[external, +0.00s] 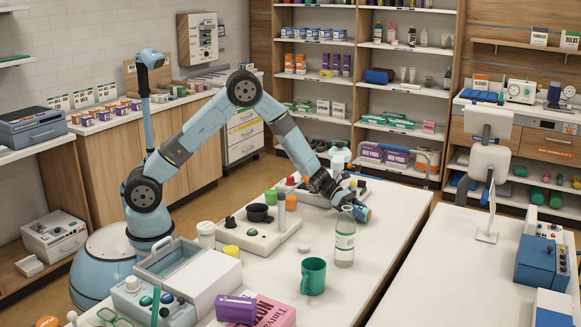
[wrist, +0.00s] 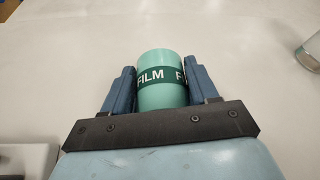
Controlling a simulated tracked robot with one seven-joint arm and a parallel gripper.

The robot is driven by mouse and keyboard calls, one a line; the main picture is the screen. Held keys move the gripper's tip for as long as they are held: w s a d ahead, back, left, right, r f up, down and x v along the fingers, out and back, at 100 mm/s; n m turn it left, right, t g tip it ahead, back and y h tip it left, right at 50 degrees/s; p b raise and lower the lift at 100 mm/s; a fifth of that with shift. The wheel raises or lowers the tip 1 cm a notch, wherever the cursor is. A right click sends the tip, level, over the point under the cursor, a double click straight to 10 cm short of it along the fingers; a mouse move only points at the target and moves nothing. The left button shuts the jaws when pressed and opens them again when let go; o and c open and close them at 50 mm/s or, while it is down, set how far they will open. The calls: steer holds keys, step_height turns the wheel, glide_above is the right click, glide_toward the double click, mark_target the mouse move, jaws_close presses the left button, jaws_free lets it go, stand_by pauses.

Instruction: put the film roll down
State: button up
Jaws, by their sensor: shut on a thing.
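The film roll (wrist: 160,88) is a teal cylinder with a dark green band lettered "FILM". In the wrist view it sits between the two blue fingers of my gripper (wrist: 162,82), which are shut on it from both sides. Its lower part is hidden behind the dark gripper body. In the external view my gripper (external: 354,207) is low over the far right part of the white table (external: 395,215), behind a clear bottle with a green label (external: 344,240). I cannot tell whether the roll touches the table.
A green mug (external: 313,276) stands nearer the front. A base with a black cup and buttons (external: 262,238) lies to the left, and a white jar (external: 340,158) stands behind my gripper. The table to the right of my gripper is bare.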

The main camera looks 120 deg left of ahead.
steer(key=shift+f, duration=0.15)
steer(key=o, duration=1.2)
steer(key=shift+s, duration=0.1)
steer(key=shift+s, duration=0.3)
steer(key=v, duration=0.2)
steer(key=shift+s+r, duration=0.2)
steer(key=shift+r, duration=0.15)
step_height(320, 180, up, 7)
steer(key=shift+w+f, duration=0.15)
